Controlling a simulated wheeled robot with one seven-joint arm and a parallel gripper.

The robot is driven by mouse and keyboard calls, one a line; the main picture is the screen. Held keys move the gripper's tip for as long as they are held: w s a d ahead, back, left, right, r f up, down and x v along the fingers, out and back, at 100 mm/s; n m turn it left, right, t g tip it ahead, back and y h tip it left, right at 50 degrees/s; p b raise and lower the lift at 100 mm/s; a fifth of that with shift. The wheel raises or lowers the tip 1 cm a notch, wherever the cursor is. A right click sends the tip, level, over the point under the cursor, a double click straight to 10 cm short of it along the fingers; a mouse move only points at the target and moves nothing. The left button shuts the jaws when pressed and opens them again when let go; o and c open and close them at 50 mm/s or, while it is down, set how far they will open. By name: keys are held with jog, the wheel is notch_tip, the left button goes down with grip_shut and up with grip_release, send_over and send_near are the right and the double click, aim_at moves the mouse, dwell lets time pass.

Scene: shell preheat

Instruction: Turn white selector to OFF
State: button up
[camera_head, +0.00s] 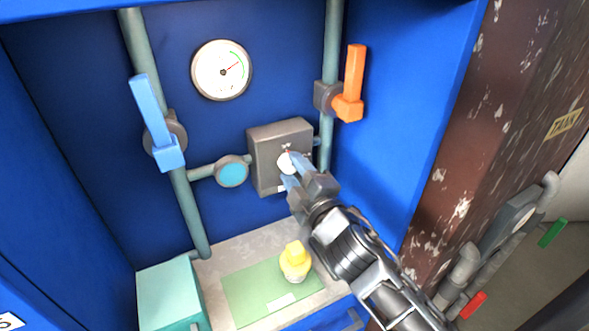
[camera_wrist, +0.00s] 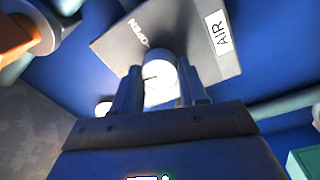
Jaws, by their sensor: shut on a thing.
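The white selector (camera_head: 285,163) is a round knob on the front of a grey box (camera_head: 265,148) on the blue back wall. It also shows in the wrist view (camera_wrist: 161,84), with a dark pointer line on its face. The box there carries an "AIR" label and the word "OPEN" close to the knob. My gripper (camera_head: 291,172) reaches in from the lower right and is shut on the selector, one finger on each side. In the wrist view the fingers (camera_wrist: 157,90) flank the knob. An OFF mark cannot be made out.
A blue lever (camera_head: 150,110) is at left, an orange lever (camera_head: 354,80) at upper right, a gauge (camera_head: 221,70) above. A light blue round part (camera_head: 231,171) sits left of the box. Below are a yellow-topped bottle (camera_head: 295,262) on a green mat (camera_head: 245,295) and a teal box (camera_head: 170,290).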

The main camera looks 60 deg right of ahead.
jog(key=shift+n, duration=1)
jog(key=o, duration=1.1)
jog(key=shift+c, duration=0.2)
jog(key=b+v, duration=0.3)
jog(key=v, duration=0.5)
